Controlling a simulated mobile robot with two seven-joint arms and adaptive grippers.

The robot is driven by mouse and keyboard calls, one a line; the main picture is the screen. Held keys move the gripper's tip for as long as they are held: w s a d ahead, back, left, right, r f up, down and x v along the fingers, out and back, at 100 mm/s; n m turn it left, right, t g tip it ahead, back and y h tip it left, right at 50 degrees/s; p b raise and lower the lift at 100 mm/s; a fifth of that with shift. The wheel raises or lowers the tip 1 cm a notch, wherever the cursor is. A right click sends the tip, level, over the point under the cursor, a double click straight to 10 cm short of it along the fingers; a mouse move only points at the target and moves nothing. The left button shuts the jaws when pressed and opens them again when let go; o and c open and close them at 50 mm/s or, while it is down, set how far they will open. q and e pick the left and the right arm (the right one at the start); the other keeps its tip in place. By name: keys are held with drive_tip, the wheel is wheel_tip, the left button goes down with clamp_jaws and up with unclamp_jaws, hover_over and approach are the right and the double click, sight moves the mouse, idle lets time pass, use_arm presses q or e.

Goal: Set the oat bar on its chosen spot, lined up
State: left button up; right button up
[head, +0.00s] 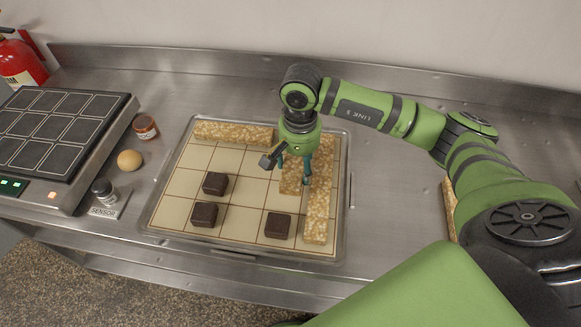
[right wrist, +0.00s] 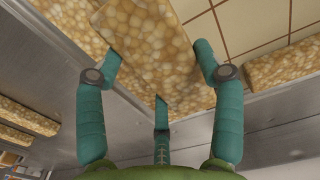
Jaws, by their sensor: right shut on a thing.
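My right gripper (head: 294,173) is over the right part of the gridded tray (head: 170,205), shut on an oat bar (head: 291,185). In the right wrist view the held oat bar (right wrist: 150,35) lies between the fingers and looks slightly turned against the grid lines. It is close beside a lengthwise oat bar (head: 317,217) along the tray's right side and partly overlaps it in the wrist view. I cannot tell whether the held bar touches the tray. Another oat bar (head: 233,132) lies along the back edge. My left gripper is out of view.
Three dark brown blocks (head: 216,183) sit on tray cells at left and front. More oat bars (right wrist: 25,116) lie right of the tray. Middle cells are bare.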

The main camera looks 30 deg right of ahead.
sight(291, 175)
drive_tip(key=shift+w+a+f, duration=0.45)
drive_tip(key=shift+w+a, duration=0.1)
drive_tip(key=shift+a, duration=0.1)
drive_tip(key=shift+f+p, duration=0.35)
wheel_tip(291, 175, down, 3)
drive_tip(key=shift+f+p, duration=0.1)
drive_tip(key=shift+p, duration=0.6)
drive_tip(key=shift+f, duration=0.15)
drive_tip(key=shift+w+f, duration=0.1)
drive_tip(key=shift+f+b, duration=0.1)
drive_tip(key=shift+b, duration=0.25)
drive_tip(key=o, duration=1.2)
